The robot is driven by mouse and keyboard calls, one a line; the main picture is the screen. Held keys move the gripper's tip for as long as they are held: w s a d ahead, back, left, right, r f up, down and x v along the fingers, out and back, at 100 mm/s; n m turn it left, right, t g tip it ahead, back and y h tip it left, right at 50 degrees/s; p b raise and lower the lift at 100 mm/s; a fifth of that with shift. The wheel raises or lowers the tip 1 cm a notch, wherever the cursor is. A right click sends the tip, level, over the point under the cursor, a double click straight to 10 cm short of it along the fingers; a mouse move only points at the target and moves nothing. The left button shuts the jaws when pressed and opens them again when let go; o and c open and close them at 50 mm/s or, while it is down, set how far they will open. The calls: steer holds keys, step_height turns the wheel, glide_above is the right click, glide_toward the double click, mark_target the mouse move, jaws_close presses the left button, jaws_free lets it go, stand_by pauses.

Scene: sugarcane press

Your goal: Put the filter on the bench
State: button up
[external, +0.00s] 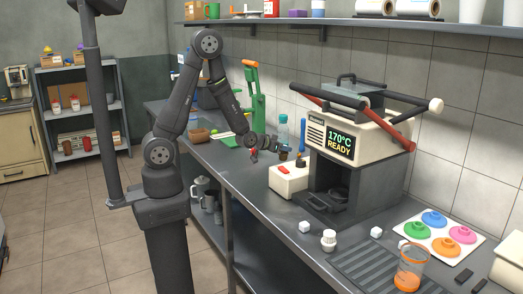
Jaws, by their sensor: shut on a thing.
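My gripper (266,144) is above the bench, left of the press and near the white box. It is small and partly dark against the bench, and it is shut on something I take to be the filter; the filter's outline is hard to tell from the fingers. A small red piece shows just below the wrist. The grey metal bench (245,178) runs along the wall, with bare surface below and left of the gripper. The cream and dark press (345,140) stands on the bench to the right, its display reading 170°C READY.
A white box with a red button (288,179) sits close to the gripper. White cubes, a ribbed mat (375,272), an orange-filled cup (410,268) and a colored-disc tray (440,230) occupy the right front.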

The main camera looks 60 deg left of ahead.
steer(key=w+a+r+n+g+y, duration=0.1)
steer(key=w+a+r+n+y, duration=0.15)
steer(key=a+r, duration=0.55)
steer(key=w+a+r+n+y, duration=0.2)
steer(key=w+a+r, duration=0.3)
steer(key=a, duration=0.5)
steer(key=s+a+r+n+g+y, duration=0.2)
steer(key=a+r+n+y, duration=0.1)
steer(key=a+r, duration=0.55)
steer(key=s+a+r+n+g+y, duration=0.25)
steer(key=a+r, duration=0.35)
steer(key=a, duration=0.5)
steer(key=a+f+n+g, duration=0.1)
steer(key=a+f, duration=1.1)
steer(key=a, duration=0.4)
steer(key=a+f, duration=1.2)
steer(key=a, duration=0.4)
steer(key=shift+y, duration=0.4)
steer(key=shift+s+a+f, duration=0.1)
steer(key=shift+s+f, duration=0.05)
steer(key=shift+f, duration=1.6)
steer(key=shift+s+f, duration=0.15)
steer(key=shift+f, duration=1.65)
steer(key=shift+s+a+f, duration=0.1)
steer(key=shift+s+f, duration=0.05)
steer(key=shift+f, duration=1.6)
